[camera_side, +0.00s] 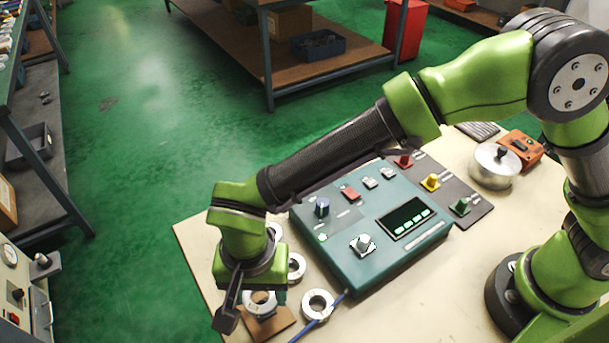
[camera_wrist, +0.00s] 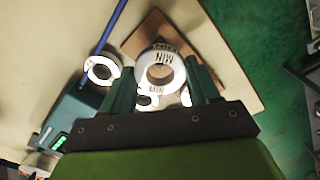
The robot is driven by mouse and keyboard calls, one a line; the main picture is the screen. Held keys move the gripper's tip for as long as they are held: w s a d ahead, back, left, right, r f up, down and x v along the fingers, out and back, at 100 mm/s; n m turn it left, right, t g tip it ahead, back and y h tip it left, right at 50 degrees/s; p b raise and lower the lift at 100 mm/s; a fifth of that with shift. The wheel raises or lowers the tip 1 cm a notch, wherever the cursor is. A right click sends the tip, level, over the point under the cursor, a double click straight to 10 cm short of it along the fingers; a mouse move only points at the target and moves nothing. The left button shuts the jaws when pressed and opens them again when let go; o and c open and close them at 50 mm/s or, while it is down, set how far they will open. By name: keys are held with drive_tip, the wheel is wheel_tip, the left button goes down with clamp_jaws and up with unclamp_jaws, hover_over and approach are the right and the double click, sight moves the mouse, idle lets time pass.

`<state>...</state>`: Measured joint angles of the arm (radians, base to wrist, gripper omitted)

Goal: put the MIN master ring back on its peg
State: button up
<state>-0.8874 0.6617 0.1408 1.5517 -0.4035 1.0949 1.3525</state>
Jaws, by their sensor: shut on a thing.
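The MIN master ring (camera_wrist: 161,70) is pale with dark MIN lettering. In the wrist view it sits between the two green fingers of my gripper (camera_wrist: 163,82), which is shut on it. In the side view, my gripper (camera_side: 262,297) points down at the table's near corner, with the ring (camera_side: 260,308) partly hidden between its fingers. A brown wooden board (camera_side: 283,322) lies beneath; it also shows in the wrist view (camera_wrist: 222,62). The ring is over this board, but I cannot tell its height. I cannot make out a peg; the ring and gripper cover the board's middle.
A loose ring (camera_side: 318,304) lies right of the board beside a blue pen-like rod (camera_side: 327,312). Another ring (camera_side: 296,267) lies behind my gripper. A teal instrument box (camera_side: 370,270) with knobs stands close by on the right. The table edge is close on the left.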

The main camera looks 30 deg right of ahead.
sight(261, 300)
drive_tip(key=shift+f, duration=0.1)
idle(0.8)
drive_tip(key=shift+f, duration=0.85)
drive_tip(key=shift+f, duration=0.75)
idle(0.9)
drive_tip(key=o, duration=1.4)
drive_tip(key=shift+o, duration=0.2)
drive_tip(key=shift+r, duration=3.75)
